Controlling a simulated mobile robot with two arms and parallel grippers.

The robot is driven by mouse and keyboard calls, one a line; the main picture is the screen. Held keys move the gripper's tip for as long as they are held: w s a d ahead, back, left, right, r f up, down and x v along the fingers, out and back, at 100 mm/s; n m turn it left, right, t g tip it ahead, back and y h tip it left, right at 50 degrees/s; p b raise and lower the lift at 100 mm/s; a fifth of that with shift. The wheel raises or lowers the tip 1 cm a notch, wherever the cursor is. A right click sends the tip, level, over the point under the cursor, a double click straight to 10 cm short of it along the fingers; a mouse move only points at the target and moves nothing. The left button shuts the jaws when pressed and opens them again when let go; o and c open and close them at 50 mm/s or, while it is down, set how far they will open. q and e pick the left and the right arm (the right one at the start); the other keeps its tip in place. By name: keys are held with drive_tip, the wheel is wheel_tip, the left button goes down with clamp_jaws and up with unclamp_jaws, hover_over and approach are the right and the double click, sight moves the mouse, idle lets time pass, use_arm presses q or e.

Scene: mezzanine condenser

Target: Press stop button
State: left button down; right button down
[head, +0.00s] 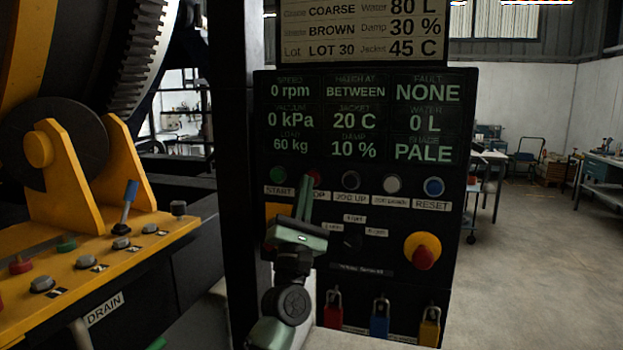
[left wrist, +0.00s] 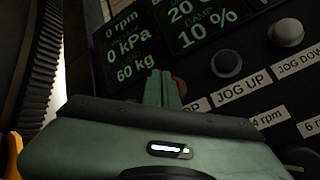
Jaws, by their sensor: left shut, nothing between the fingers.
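The red stop button (head: 314,178) is in the top row of the black control panel (head: 462,120), between the green START button (head: 278,174) and the dark JOG UP button (head: 351,180). My left gripper (head: 307,181) is shut and empty, its fingertips at the stop button and hiding part of it and of its label. In the left wrist view the stop button (left wrist: 181,86) shows as a red edge just right of the shut fingers (left wrist: 161,78). Whether the tips touch it I cannot tell. My right gripper is not in view.
A white button (head: 392,183), a blue RESET button (head: 433,187) and a red emergency knob (head: 424,256) on yellow are to the right. Colored padlocks (head: 380,318) hang below. A yellow control ledge (head: 110,262) with a blue-handled lever stands left. Open floor lies right.

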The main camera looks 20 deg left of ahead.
use_arm(q)
drive_tip(key=s+p, duration=0.2)
drive_tip(key=s, duration=0.3)
drive_tip(key=shift+a, duration=0.1)
idle(0.3)
idle(0.4)
